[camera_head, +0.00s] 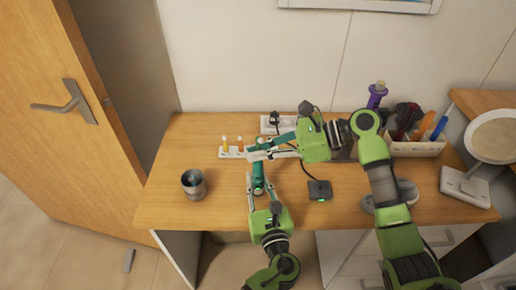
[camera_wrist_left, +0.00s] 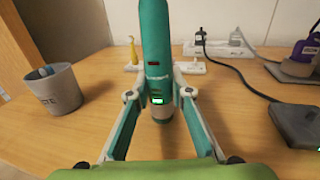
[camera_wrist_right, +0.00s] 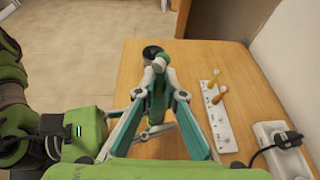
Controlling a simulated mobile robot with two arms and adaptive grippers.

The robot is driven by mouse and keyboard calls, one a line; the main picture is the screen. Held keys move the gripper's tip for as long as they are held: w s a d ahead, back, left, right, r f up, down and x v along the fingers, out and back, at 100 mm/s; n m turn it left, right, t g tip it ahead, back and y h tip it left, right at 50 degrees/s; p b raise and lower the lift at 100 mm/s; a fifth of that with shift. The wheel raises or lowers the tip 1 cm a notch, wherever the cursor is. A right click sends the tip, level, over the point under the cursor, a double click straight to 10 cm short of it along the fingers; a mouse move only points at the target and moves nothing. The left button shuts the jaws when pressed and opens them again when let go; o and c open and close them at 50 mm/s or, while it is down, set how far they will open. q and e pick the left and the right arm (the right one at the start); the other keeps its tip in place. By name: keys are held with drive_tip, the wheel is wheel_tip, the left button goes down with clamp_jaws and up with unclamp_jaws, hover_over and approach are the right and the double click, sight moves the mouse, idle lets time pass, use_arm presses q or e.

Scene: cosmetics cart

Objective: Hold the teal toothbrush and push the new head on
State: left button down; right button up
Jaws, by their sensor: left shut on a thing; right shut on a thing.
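The teal toothbrush handle (camera_wrist_left: 155,30) stands upright over the desk, with a small green light on its front. My left gripper (camera_head: 257,185) is shut on it low down; the left wrist view shows both fingers on its sides, and its top runs out of that picture. My right gripper (camera_head: 252,153) comes in from the right, with its fingertips at the top of the handle (camera_head: 257,172). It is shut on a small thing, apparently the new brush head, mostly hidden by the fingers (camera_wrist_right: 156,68). I cannot tell whether head and handle touch.
A white rack (camera_wrist_right: 221,128) with a yellow head (camera_wrist_right: 211,86) and an orange head (camera_wrist_right: 219,97) stands behind. A grey cup (camera_head: 194,184) is at the left. A dark charger pad (camera_head: 319,190), power strip (camera_wrist_left: 218,50) and filled organizer (camera_head: 418,148) lie to the right.

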drive_tip(key=o, duration=0.8)
drive_tip(key=v, duration=1.2)
use_arm(q)
drive_tip(key=c, duration=1.7)
unclamp_jaws()
